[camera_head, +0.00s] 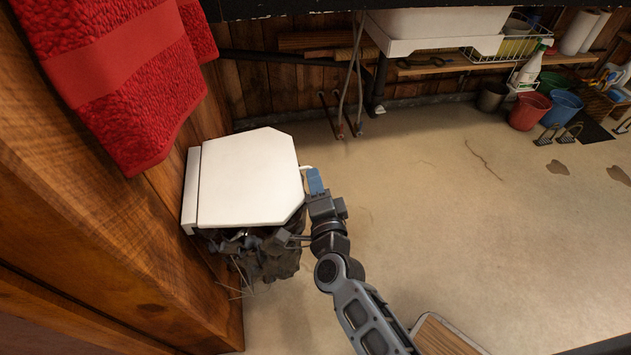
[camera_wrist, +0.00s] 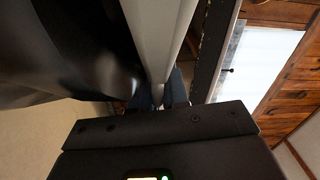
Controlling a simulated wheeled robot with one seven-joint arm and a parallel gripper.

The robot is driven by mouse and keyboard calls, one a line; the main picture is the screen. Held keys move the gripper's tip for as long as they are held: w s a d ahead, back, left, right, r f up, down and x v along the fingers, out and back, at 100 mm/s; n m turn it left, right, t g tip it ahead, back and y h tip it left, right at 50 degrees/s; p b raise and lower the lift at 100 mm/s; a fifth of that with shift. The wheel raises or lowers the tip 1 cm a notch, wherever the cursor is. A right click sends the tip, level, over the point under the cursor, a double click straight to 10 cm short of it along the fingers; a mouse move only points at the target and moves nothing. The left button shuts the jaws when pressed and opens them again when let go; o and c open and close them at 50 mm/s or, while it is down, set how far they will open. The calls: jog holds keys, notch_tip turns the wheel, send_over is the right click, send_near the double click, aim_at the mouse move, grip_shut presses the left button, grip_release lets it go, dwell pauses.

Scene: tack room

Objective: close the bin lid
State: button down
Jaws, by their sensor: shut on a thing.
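The white bin lid (camera_head: 248,178) is in the head view at left centre, over a bin with a dark, crumpled liner (camera_head: 275,262). The lid's hinge side is at the left, by the wooden wall. My gripper (camera_head: 312,180) is at the lid's right, free edge. In the wrist view the blue fingers of my gripper (camera_wrist: 164,92) are shut on the pale lid edge (camera_wrist: 158,35). The dark liner (camera_wrist: 70,50) fills the left of that view. The head view does not show clearly how wide the gap under the lid is.
Red towels (camera_head: 125,80) hang at the upper left by the wooden wall (camera_head: 110,210). A white sink (camera_head: 440,25) is at the top, with pipes below. Buckets, including a red one (camera_head: 528,110), stand at the far right. The floor (camera_head: 440,200) right of the bin is mostly clear.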

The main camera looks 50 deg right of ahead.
jog(key=c, duration=1.4)
grip_release()
jog(key=shift+a+f, duration=0.1)
jog(key=shift+f, duration=0.35)
jog(key=shift+o, duration=0.9)
jog(key=shift+r, duration=0.15)
jog(key=v, duration=0.7)
jog(key=shift+s+a, duration=0.2)
jog(key=shift+s, duration=0.1)
